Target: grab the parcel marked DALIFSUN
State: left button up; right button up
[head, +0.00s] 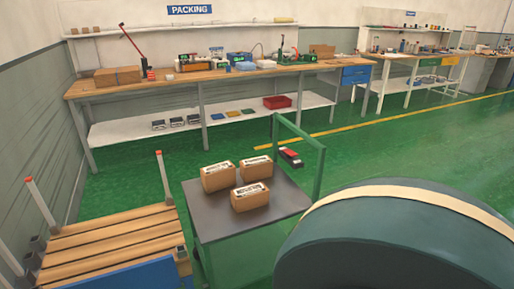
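Three brown cardboard parcels with white printed labels sit on a dark grey cart top (215,226). One parcel (217,181) is at the back left, one (252,173) at the back right, and one (249,202) in front. The label print is too small to read, so I cannot tell which parcel is marked DALIFSUN. Neither of my grippers is in view.
The cart has a green handle frame (322,165) on its right. A wooden slatted platform (110,240) with posts stands left. A large dark teal rounded thing with a beige band (400,245) fills the lower right. A packing bench (150,87) stands behind; green floor lies between.

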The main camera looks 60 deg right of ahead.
aim_at(255, 195)
jog(key=i+l, duration=0.1)
jog(key=i, duration=1.5)
jog(key=i+l+u, duration=0.1)
jog(key=u, duration=1.45)
jog(key=l+u, duration=0.1)
jog(key=u, duration=5.25)
jog(key=i+j+u, duration=0.1)
jog(key=u, duration=0.8)
jog(key=i+u, duration=0.15)
jog(key=u, duration=0.25)
jog(key=i+u, duration=0.1)
jog(key=u, duration=0.35)
jog(key=i+l+u, duration=0.3)
jog(key=i+l, duration=0.1)
jog(key=i, duration=0.1)
